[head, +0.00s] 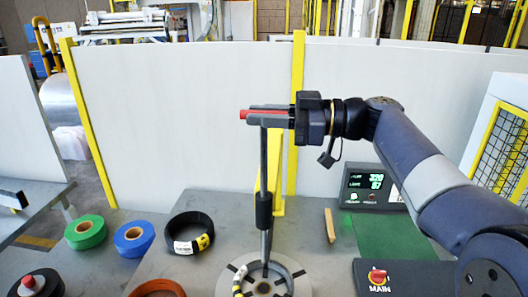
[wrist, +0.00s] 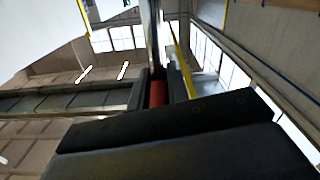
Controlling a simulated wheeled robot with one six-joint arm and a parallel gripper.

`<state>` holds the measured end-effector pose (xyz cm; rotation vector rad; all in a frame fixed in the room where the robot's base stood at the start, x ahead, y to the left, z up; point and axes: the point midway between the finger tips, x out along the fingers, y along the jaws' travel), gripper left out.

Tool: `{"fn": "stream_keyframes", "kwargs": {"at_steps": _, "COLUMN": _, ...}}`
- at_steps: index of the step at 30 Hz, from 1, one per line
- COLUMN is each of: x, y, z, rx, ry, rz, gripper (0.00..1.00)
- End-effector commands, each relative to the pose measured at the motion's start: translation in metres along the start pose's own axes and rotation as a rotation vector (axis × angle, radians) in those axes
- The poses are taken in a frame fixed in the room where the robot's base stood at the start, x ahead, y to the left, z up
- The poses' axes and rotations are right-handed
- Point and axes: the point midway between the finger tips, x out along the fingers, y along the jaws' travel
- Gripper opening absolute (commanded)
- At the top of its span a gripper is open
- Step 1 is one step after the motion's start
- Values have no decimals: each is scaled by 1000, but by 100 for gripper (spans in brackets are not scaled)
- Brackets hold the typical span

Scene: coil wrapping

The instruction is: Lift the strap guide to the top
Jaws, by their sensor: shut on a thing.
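My gripper (head: 252,115) is high above the table, level, with its fingers pointing left. It is shut on a red bar (head: 244,114), which appears to be the strap guide's grip; the red also shows between the fingers in the wrist view (wrist: 158,94). A thin grey upright rod (head: 264,160) runs down from the fingers. It has a black sleeve (head: 264,210) on its lower part and ends over a round grey base (head: 299,285) with dark slots. The fingers hide how the bar and the rod join.
Green (head: 85,231) and blue (head: 133,238) tape rolls and a black coil (head: 190,234) lie at left. A yellow post (head: 276,180) stands close behind the rod. A display (head: 370,188), a green mat (head: 395,238) and a red button (head: 377,276) are at right.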

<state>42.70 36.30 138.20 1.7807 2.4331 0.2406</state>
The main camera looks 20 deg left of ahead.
Motion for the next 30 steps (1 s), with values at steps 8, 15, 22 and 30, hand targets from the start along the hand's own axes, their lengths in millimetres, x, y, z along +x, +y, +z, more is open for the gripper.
{"fn": "stream_keyframes", "kwargs": {"at_steps": 8, "x": 0, "y": 12, "z": -59, "rx": -4, "ry": 2, "rz": 1, "gripper": 0}}
{"fn": "stream_keyframes", "kwargs": {"at_steps": 15, "x": 0, "y": 15, "z": -74, "rx": -2, "ry": 2, "rz": 1, "gripper": 0}}
{"fn": "stream_keyframes", "kwargs": {"at_steps": 22, "x": 0, "y": 16, "z": -77, "rx": -5, "ry": 5, "rz": 3, "gripper": 0}}
{"fn": "stream_keyframes", "kwargs": {"at_steps": 30, "x": 0, "y": 16, "z": -77, "rx": -5, "ry": 5, "rz": 4, "gripper": 29}}
